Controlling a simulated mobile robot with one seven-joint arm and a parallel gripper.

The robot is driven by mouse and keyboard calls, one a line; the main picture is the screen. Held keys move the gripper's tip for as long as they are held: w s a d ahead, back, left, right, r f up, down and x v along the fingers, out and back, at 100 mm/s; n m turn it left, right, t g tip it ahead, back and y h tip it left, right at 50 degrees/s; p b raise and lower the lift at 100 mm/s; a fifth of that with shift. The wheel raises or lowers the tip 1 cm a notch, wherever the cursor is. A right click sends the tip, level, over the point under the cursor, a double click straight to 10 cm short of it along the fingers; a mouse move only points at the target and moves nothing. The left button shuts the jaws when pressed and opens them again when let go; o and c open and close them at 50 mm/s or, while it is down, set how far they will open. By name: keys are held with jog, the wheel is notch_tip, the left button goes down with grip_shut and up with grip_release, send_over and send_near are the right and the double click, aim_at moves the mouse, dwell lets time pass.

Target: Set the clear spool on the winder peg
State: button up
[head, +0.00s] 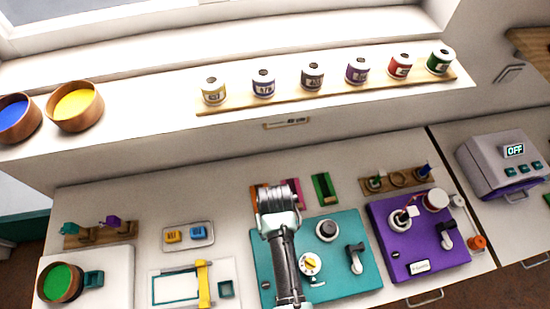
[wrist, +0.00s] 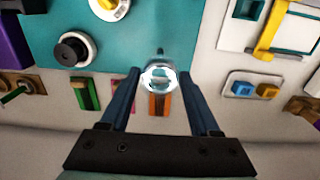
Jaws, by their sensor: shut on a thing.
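In the wrist view the clear spool (wrist: 160,79), glassy and shiny, sits between the two dark blue fingers of my gripper (wrist: 162,74). The gripper is shut on it. A thin dark upright peg (wrist: 160,52), apparently the winder peg, shows just beyond the spool at the teal board (wrist: 205,45). I cannot tell the height gap between spool and peg. In the head view my gripper (head: 280,200) is over the back left part of the teal board (head: 345,222); my arm hides the spool and peg there.
The teal board carries a black knob (head: 328,230), a yellow dial (head: 310,263) and a dark crank (head: 356,258). A purple board (head: 425,255) stands to its right. Colored strips lie behind. Several labelled spools stand on the shelf rail (head: 335,92). A small tray (head: 188,236) lies left.

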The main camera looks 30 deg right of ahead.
jog(key=shift+f+b, duration=2.6)
jog(key=shift+f, duration=0.15)
jog(key=shift+f, duration=0.15)
jog(key=shift+f+b, duration=0.45)
jog(key=shift+f, duration=0.15)
jog(key=shift+f, duration=0.2)
jog(key=shift+f+b, duration=0.7)
jog(key=shift+f, duration=0.15)
jog(key=shift+s, duration=0.1)
